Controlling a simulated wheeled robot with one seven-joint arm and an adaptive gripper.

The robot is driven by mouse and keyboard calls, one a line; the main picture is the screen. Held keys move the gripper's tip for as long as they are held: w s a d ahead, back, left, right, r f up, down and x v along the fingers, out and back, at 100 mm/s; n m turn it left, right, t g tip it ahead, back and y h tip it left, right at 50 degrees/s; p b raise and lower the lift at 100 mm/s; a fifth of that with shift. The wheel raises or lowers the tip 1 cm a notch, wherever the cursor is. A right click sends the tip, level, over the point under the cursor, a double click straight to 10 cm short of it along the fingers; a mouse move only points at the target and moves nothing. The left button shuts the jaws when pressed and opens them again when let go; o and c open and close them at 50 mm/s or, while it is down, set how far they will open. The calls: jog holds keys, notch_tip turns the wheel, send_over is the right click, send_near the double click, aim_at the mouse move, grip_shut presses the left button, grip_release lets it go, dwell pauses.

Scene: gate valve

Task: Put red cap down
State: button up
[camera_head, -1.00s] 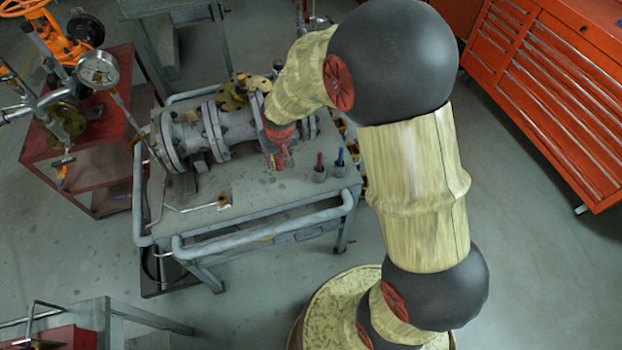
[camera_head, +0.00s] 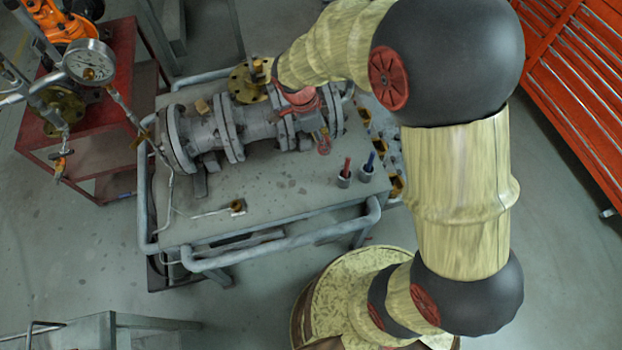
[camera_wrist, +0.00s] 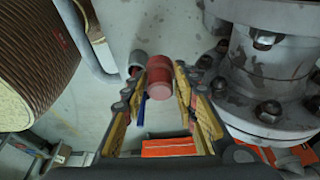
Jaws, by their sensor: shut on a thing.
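The red cap (camera_wrist: 159,76) is a short red cylinder. It sits between the fingertips of my gripper (camera_wrist: 161,92) in the wrist view, with its round end facing up in the picture. My gripper is shut on it. In the head view my gripper (camera_head: 321,138) is beside the right end of the grey valve (camera_head: 245,124), above the table. A small red part (camera_head: 323,147) shows at its tip there. I cannot tell whether the cap touches anything below it.
The grey table (camera_head: 285,195) bears two small cups, one with a red-topped item (camera_head: 346,166) and one with a blue-topped item (camera_head: 369,160). A bent metal rod (camera_head: 212,212) lies near the front left. The flange (camera_wrist: 268,65) stands close on the right. The front of the table is mostly clear.

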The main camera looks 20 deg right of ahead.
jog(key=shift+w+m, duration=0.1)
jog(key=shift+m, duration=0.3)
jog(key=shift+a+f, duration=0.1)
jog(key=shift+a, duration=0.1)
jog(key=s+a+f+b, duration=0.1)
jog(key=a+f, duration=0.2)
jog(key=a, duration=0.1)
jog(key=s+a+f+b, duration=0.1)
jog(key=s+a+f, duration=0.1)
jog(key=a, duration=0.1)
jog(key=s+a+f+b, duration=0.2)
jog(key=a+f, duration=0.1)
jog(key=a, duration=0.1)
jog(key=shift+a+f, duration=0.3)
jog(key=shift+f, duration=0.05)
jog(key=shift+s+a+f+b, duration=0.1)
jog(key=shift+f+b, duration=0.15)
jog(key=shift+f, duration=0.4)
jog(key=shift+a+f+b, duration=0.15)
jog(key=shift+f+b, duration=0.15)
jog(key=shift+f, duration=0.35)
jog(key=shift+s+a+f+b, duration=0.1)
jog(key=shift+f+b, duration=0.15)
jog(key=shift+f, duration=0.4)
jog(key=shift+f, duration=0.2)
jog(key=o, duration=1.2)
jog(key=shift+r, duration=0.1)
jog(key=shift+r, duration=0.1)
